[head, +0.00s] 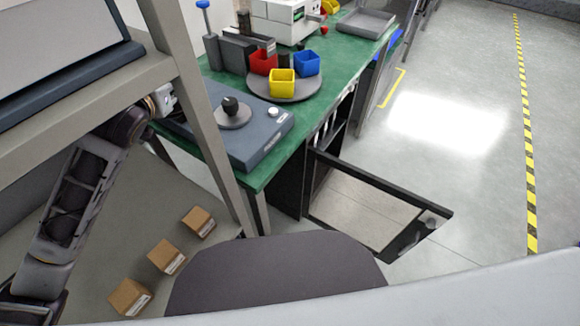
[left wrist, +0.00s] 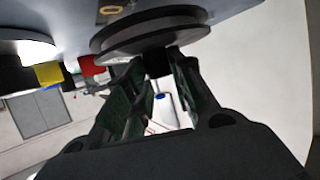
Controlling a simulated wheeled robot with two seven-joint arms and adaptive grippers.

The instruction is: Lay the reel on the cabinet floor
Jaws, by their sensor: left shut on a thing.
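The reel (head: 236,121) is a grey round disc with a black knob (head: 230,105), over the blue-grey bench unit. In the left wrist view the reel (left wrist: 150,35) shows two flanges, and the fingers of my left gripper (left wrist: 158,75) close on its black knob. In the head view a rack post hides these fingers. I cannot tell whether the reel touches the unit. The cabinet (head: 290,185) is black, under the green bench, with its glazed door (head: 372,213) swung open. The cabinet floor is not clearly visible. My right gripper is not in view.
A grey rack post (head: 205,115) stands before my left arm. Three cartons (head: 167,257) lie on the lower left. A turntable (head: 284,95) carries red, yellow and blue bins. The open door juts into the floor space; the floor (head: 455,170) beyond is clear.

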